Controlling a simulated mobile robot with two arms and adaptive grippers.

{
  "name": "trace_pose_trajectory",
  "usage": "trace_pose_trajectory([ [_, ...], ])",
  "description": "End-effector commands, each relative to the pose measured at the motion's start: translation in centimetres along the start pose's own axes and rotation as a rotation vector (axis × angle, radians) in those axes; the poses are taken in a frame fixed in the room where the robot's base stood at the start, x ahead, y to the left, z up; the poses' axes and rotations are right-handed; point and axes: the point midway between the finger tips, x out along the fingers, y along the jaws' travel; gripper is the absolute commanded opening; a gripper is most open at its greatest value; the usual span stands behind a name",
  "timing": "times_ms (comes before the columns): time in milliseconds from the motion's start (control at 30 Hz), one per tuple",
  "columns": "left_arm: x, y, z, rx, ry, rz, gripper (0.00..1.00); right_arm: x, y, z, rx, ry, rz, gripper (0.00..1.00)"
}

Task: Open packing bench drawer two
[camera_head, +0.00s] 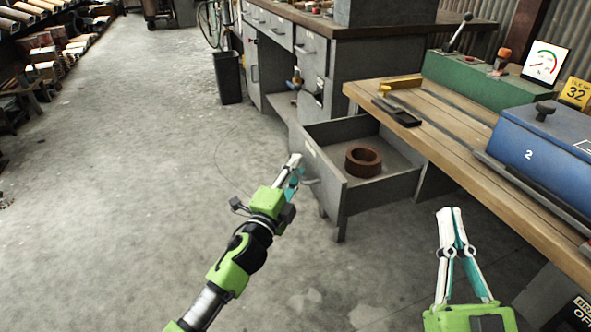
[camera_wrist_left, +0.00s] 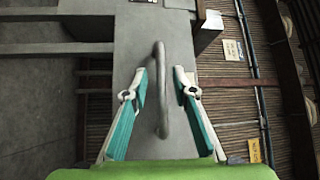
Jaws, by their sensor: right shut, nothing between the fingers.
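A grey drawer (camera_head: 345,196) stands pulled out from under the wooden-topped bench (camera_head: 430,125), with a brown ring (camera_head: 363,161) lying inside it. Its bar handle (camera_wrist_left: 160,112) is on the front panel, facing my left arm. My left gripper (camera_head: 295,167) is at the drawer front. In the left wrist view my left gripper (camera_wrist_left: 161,82) is open, with a finger on each side of the handle and gaps visible between them. My right gripper (camera_head: 450,214) is shut and empty, in front of the bench and right of the drawer. No number is readable on the drawer.
A blue box (camera_head: 535,150) marked 2 and a green machine (camera_head: 470,78) with a lever sit on the bench. A grey cabinet (camera_head: 350,85) with drawers and a black bin (camera_head: 228,78) stand behind. The floor at left is clear.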

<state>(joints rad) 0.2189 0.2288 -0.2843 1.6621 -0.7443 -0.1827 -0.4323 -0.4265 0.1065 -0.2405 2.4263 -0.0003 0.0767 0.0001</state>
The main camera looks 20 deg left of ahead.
Motion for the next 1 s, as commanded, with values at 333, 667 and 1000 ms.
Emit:
trace_pose_trajectory([
  [333,-0.5,0.0,0.0,0.000,-0.001,0.000,0.25,0.0,0.0,-0.1,-0.001,0.001,0.000,0.00],
  [667,-6.3,0.1,0.0,0.000,-0.001,0.002,0.25,0.0,0.0,0.0,0.000,0.001,0.000,0.00],
  [1000,-11.3,0.0,0.0,-0.001,0.000,0.000,0.25,0.0,0.0,0.0,0.000,0.001,0.000,0.00],
])
